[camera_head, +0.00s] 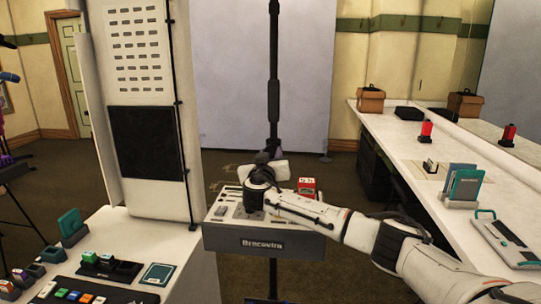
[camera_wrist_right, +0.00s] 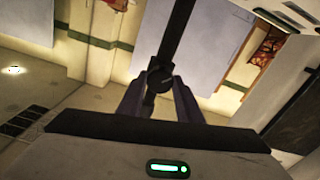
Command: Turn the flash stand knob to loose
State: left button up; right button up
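The flash stand is a tall black pole (camera_head: 273,80) rising behind the grey console in the head view. In the right wrist view the pole (camera_wrist_right: 178,30) runs up from a dark round knob (camera_wrist_right: 160,79). My right gripper (camera_head: 262,157) reaches the pole above the console, and its wrist hides part of the pole there. In the wrist view its two fingers (camera_wrist_right: 159,84) stand apart, one on each side of the knob; contact is not clear. The knob's setting cannot be read. My left gripper is not in view.
Below my right arm is a grey console (camera_head: 220,238) with small tools and a red box (camera_head: 306,186) on top. A white counter (camera_head: 430,160) with boxes and red items runs along the right. A white cabinet with a panel (camera_head: 145,145) stands on the left.

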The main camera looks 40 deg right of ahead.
jog(key=shift+f+n+b, duration=0.35)
jog(key=shift+n+b, duration=0.35)
jog(key=shift+b, duration=0.8)
jog(key=shift+c, duration=0.2)
jog(key=shift+r+n+b, duration=0.1)
jog(key=shift+n+b, duration=0.5)
jog(key=shift+n, duration=0.1)
jog(key=shift+r+n, duration=0.15)
jog(key=shift+n, duration=0.35)
jog(key=n+p, duration=0.1)
jog(key=n, duration=0.1)
jog(key=shift+r+n, duration=0.2)
jog(key=shift+n, duration=0.2)
jog(key=n+p, duration=0.2)
jog(key=n, duration=0.2)
jog(key=shift+n+p, duration=0.3)
jog(key=n, duration=0.2)
jog(key=shift+f+n, duration=0.1)
jog(key=shift+n, duration=0.2)
jog(key=shift+n+p, duration=0.3)
jog(key=shift+n, duration=1.6)
